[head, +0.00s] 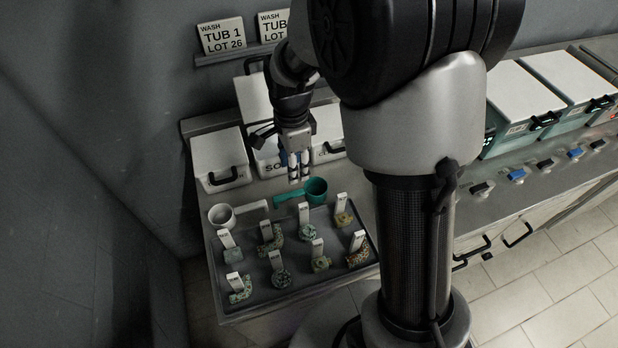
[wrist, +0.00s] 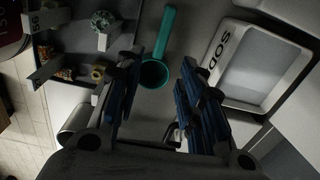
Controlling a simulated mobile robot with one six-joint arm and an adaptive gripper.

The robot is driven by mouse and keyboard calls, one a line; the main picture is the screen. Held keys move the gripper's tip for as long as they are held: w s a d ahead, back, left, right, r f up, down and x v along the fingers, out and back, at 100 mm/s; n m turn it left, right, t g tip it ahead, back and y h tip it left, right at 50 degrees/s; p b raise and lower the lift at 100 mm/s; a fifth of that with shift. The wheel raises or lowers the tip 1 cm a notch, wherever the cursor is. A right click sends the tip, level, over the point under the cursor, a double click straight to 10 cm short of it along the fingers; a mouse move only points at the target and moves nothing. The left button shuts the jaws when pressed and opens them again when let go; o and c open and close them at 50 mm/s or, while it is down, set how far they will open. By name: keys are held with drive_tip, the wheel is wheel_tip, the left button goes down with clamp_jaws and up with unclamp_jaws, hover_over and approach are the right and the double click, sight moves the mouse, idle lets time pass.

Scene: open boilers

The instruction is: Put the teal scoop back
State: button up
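The teal scoop (head: 316,190) lies on the grey counter just behind the dark tray, with its handle pointing left in the head view. In the wrist view the teal scoop (wrist: 155,73) shows its round cup and straight handle in the gap between my fingers. My gripper (head: 298,180) points down, close to the scoop; its fingers stand apart with nothing held. It also shows in the wrist view (wrist: 163,64). A white box marked "SOD…" (head: 269,167) stands behind the gripper with its lid (head: 253,98) raised. In the wrist view the open box (wrist: 228,52) has pale contents.
A white scoop (head: 222,214) lies left of the teal one. The dark tray (head: 300,275) holds several tagged pipe fittings in front. Closed white boxes (head: 217,152) and (head: 328,137) flank the open one. Switches and teal-sided tubs (head: 515,135) stand to the right.

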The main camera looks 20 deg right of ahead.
drive_tip(key=s+r+n+t, duration=0.2)
drive_tip(key=s+r+n, duration=0.6)
drive_tip(key=s, duration=0.3)
drive_tip(key=s+d+r+n+t, duration=0.1)
drive_tip(key=s+r+n+t, duration=0.1)
drive_tip(key=s+r+n, duration=0.6)
drive_tip(key=s+n, duration=0.1)
drive_tip(key=s, duration=0.1)
drive_tip(key=shift+s+r, duration=0.15)
drive_tip(key=shift+s, duration=0.25)
drive_tip(key=shift+d, duration=0.1)
drive_tip(key=shift+f+b, duration=0.55)
drive_tip(key=shift+b, duration=0.05)
drive_tip(key=shift+c, duration=0.2)
